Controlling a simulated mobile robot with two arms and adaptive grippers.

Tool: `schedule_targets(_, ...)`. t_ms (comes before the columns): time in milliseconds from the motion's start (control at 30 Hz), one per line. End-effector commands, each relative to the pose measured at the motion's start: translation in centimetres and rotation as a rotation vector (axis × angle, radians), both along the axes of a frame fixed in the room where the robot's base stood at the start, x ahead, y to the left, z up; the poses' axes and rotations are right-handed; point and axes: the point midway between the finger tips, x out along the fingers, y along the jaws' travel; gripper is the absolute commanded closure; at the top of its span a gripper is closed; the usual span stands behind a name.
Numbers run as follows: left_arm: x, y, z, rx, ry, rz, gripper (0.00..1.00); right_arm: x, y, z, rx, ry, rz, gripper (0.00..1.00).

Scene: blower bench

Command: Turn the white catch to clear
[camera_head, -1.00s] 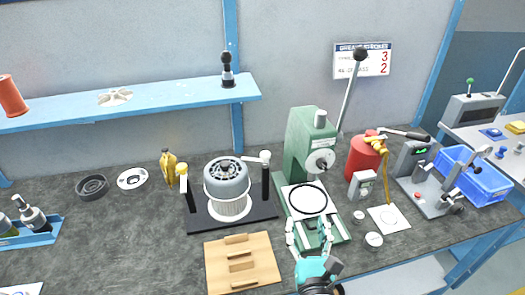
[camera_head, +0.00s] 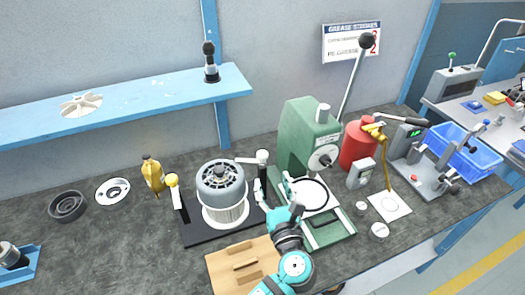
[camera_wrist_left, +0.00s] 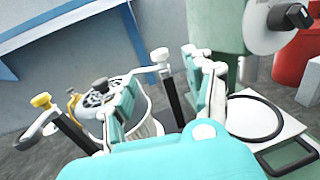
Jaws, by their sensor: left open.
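The white catch (camera_head: 262,156) sits on a black post at the right of the motor fixture. Its white arm points left over the edge of the grey motor (camera_head: 221,180). It also shows in the left wrist view (camera_wrist_left: 159,55), above and between my finger pads, with its post running down between them. My left gripper (camera_head: 272,190) is open and empty, close to the front right of the post; contact cannot be told. It also shows in the wrist view (camera_wrist_left: 165,80). My right gripper is not in view.
A yellow catch (camera_head: 172,180) stands on the motor's left post. The green press (camera_head: 305,140) stands close on the right, with a black ring (camera_head: 310,194) on its plate. A wooden board (camera_head: 228,268) lies in front. A yellow bottle (camera_head: 152,173) stands left.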

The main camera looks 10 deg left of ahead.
Motion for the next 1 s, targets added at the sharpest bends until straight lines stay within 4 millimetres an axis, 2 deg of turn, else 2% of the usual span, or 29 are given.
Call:
schedule_targets(133, 3.2, 1.5, 0.3, 0.003, -0.004, 0.002, 0.46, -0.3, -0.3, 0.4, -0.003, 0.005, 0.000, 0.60)
schedule_targets(300, 6.5, 2.9, 0.1, 0.004, -0.002, 0.001, 0.46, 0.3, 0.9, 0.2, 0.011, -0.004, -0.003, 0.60)
schedule_targets(500, 9.4, 4.2, 0.0, 0.002, -0.002, 0.000, 0.46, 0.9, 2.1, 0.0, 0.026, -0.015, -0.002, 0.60)
schedule_targets(700, 10.6, 4.7, 0.0, 0.000, -0.001, 0.000, 0.46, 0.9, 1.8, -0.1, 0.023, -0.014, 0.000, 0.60)
schedule_targets(967, 10.7, 4.7, 0.0, 0.000, 0.000, 0.000, 0.46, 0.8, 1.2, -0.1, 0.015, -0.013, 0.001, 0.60)
schedule_targets(1000, 10.7, 4.7, 0.0, 0.000, 0.000, 0.000, 0.49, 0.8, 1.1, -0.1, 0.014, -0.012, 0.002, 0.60)
